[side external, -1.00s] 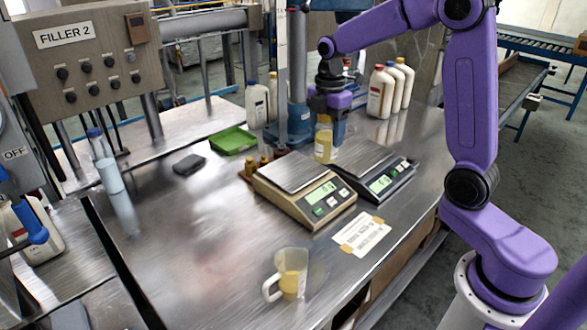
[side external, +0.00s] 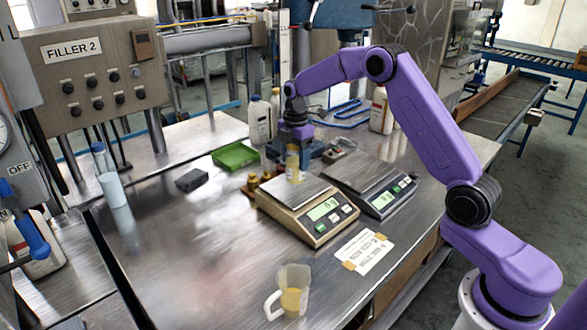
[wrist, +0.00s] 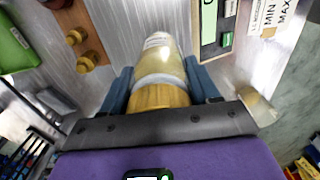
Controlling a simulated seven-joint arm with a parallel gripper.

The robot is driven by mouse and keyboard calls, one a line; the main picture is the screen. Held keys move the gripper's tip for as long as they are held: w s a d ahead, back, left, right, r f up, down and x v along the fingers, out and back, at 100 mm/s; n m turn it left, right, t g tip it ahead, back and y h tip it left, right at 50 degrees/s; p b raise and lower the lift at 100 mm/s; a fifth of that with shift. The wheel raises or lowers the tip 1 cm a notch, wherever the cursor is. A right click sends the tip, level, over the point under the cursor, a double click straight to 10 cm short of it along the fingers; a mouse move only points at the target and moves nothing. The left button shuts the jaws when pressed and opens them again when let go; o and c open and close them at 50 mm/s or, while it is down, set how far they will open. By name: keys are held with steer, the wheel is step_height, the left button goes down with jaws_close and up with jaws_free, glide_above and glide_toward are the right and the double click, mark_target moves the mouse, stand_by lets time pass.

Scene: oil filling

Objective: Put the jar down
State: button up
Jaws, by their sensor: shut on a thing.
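The jar (side external: 294,165) is small and upright, with pale yellow contents; its gold cap (wrist: 158,97) shows in the wrist view. My gripper (side external: 297,143) is shut on it from above, one finger on each side of the cap. In the side view the jar's base appears over the metal pan of the beige scale (side external: 318,222). I cannot tell whether it touches the pan. The beige scale's display is lit, its reading hard to make out.
A dark scale (side external: 378,190) stands just right of the beige one. A measuring jug (side external: 292,291) with yellow liquid and a taped label sheet (side external: 363,251) are in front. The left table is mostly clear.

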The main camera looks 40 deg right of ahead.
mark_target(294, 168)
steer(key=shift+w+f, duration=0.45)
steer(key=shift+f, duration=1.6)
steer(key=o, duration=1.1)
steer(key=shift+f, duration=0.15)
steer(key=shift+o, duration=0.2)
step_height(294, 168, up, 12)
steer(key=shift+r, duration=0.2)
